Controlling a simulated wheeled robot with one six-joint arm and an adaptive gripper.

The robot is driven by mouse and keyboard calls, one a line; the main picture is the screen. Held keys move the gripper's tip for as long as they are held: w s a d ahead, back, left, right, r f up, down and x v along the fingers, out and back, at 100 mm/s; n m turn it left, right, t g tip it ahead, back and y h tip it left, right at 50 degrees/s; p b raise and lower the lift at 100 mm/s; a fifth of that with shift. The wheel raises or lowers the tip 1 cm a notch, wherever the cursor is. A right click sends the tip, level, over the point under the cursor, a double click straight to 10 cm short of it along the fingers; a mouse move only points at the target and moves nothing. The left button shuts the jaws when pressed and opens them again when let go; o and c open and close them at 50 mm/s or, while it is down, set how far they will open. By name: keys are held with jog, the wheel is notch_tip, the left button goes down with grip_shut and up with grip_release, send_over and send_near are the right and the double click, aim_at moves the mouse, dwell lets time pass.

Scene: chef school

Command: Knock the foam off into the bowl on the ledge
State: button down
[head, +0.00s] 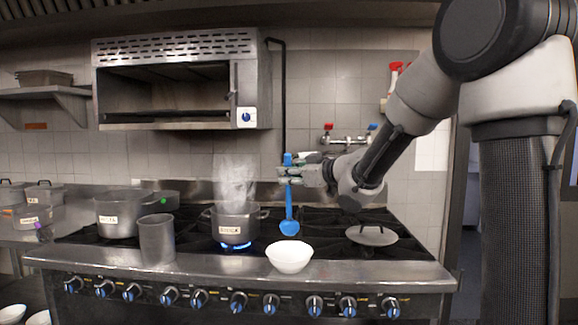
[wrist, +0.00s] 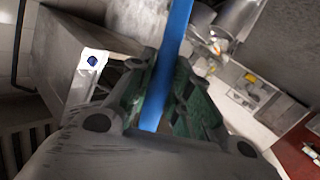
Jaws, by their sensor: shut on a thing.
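My gripper (head: 290,171) is shut on the handle of a blue spoon or skimmer (head: 289,212), which hangs upright with its round head down. The blue handle also runs between my fingers in the wrist view (wrist: 170,62). A white bowl (head: 290,259) stands on the steel front ledge (head: 180,271) of the stove. The blue head is above and behind the bowl in the head view; I cannot tell if it is directly over it. Foam on the head is too small to make out. A steaming pot (head: 237,224) sits on a lit burner to the left.
A grey metal cup (head: 156,240) stands on the ledge at left, with a larger pot (head: 118,214) behind it. A lid (head: 371,235) lies on the stove at right. A salamander grill (head: 178,80) hangs on the wall. The ledge right of the bowl is clear.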

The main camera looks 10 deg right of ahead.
aim_at(289, 190)
notch_tip(289, 190, down, 3)
jog(key=shift+w+f, duration=0.15)
jog(key=shift+f, duration=0.4)
jog(key=shift+w+f, duration=0.15)
jog(key=shift+f, duration=0.35)
dwell(0.4)
jog(key=shift+r, duration=3.4)
